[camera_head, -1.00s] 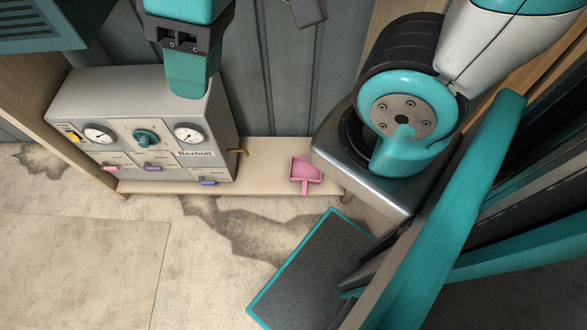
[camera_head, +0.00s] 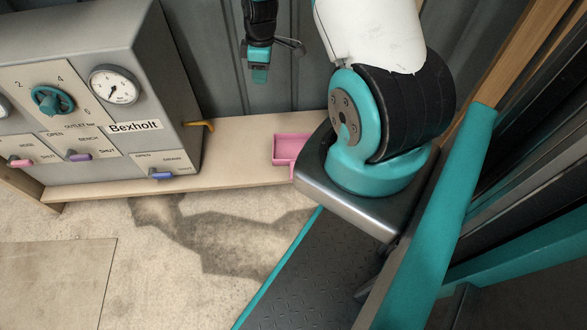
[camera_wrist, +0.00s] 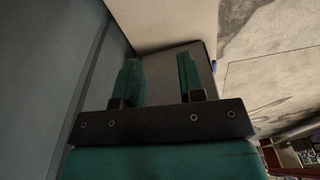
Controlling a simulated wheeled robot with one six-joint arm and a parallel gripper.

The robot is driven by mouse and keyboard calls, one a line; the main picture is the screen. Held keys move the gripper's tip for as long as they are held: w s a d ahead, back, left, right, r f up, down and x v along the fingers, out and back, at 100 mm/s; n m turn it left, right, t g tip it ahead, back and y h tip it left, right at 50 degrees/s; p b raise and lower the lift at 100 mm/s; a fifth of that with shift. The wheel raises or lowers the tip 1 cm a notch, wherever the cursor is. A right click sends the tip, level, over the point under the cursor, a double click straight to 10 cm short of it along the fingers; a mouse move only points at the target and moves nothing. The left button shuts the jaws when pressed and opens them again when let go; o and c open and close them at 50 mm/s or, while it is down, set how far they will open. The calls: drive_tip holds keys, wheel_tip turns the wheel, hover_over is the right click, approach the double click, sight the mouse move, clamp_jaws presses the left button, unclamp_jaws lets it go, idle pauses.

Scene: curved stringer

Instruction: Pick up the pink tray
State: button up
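The pink tray (camera_head: 292,147) is a shallow square pan with a short handle toward the front. It lies on the pale wooden shelf (camera_head: 240,150) in the head view, close to the metal base of my arm, which seems to cover its right edge. My gripper (camera_head: 260,75) hangs above and behind the tray, slightly to its left, near the grey wall. In the wrist view the two teal fingers of my gripper (camera_wrist: 160,78) stand apart with nothing between them. The tray cannot be made out in the wrist view.
A grey Bexholt panel box (camera_head: 95,90) with gauges, a teal knob and coloured levers stands left on the shelf. An orange-yellow spout (camera_head: 200,124) sticks out from its right side. The grey panelled wall (camera_head: 215,60) rises behind. The shelf between box and tray is clear.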

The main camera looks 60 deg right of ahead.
drive_tip(key=s+d+f+b, duration=0.1)
drive_tip(key=s+d+f, duration=0.25)
drive_tip(key=f, duration=0.35)
drive_tip(key=s+d+f+b, duration=0.2)
drive_tip(key=d+f, duration=0.2)
drive_tip(key=f, duration=0.3)
drive_tip(key=b, duration=0.5)
hover_over(293, 134)
drive_tip(key=shift+g+h, duration=0.3)
drive_tip(key=shift+g, duration=0.1)
drive_tip(key=f, duration=1)
drive_tip(key=shift+d, duration=0.25)
wheel_tip(293, 134, down, 6)
drive_tip(key=b, duration=0.4)
drive_tip(key=shift+f+b, duration=0.2)
drive_tip(key=shift+b, duration=0.15)
drive_tip(key=shift+r, duration=0.1)
clamp_jaws()
